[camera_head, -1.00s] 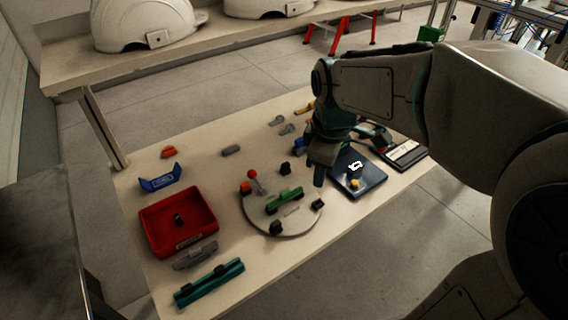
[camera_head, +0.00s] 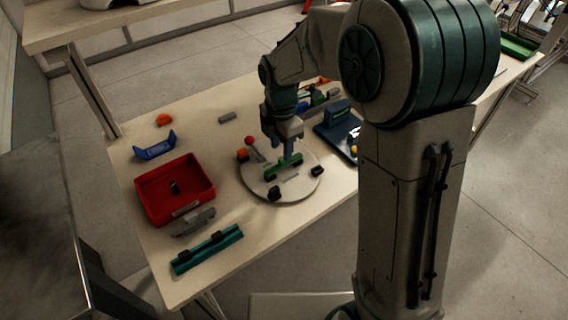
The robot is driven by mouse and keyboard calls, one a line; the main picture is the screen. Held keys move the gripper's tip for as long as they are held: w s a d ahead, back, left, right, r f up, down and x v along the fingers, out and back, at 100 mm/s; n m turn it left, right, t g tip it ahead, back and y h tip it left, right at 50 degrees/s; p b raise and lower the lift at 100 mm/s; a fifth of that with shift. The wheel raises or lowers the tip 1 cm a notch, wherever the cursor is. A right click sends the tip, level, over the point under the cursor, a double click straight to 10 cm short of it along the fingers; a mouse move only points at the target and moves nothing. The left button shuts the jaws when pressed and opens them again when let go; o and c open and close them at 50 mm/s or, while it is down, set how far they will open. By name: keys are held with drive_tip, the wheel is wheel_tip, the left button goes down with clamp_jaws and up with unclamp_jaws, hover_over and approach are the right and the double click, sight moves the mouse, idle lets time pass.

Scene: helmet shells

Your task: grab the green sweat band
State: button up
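A green band-like piece (camera_head: 284,167) lies on a round grey plate (camera_head: 255,184) on the table. A longer teal-green strip (camera_head: 207,250) with dark clips lies at the table's front left edge. My gripper (camera_head: 288,154) points down over the green piece on the plate, its fingertips close to or touching its right half. The fingers show edge-on and small, so I cannot tell their opening or whether they touch the piece.
A red tray (camera_head: 148,207) with a small dark part, a blue bracket (camera_head: 155,146) and a grey piece (camera_head: 194,222) are left of the plate. Dark blocks and a red ball (camera_head: 249,140) stand on or by the plate. A dark blue box (camera_head: 343,136) is at right.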

sight(284, 164)
drive_tip(key=shift+w+d+f, duration=0.1)
drive_tip(key=shift+d+f, duration=0.05)
drive_tip(key=shift+f, duration=1.45)
drive_tip(key=shift+w+d+f, duration=0.1)
drive_tip(key=shift+d+f, duration=0.05)
drive_tip(key=shift+f, duration=1.4)
drive_tip(key=shift+s, duration=0.1)
drive_tip(key=shift+c, duration=0.3)
clamp_jaws()
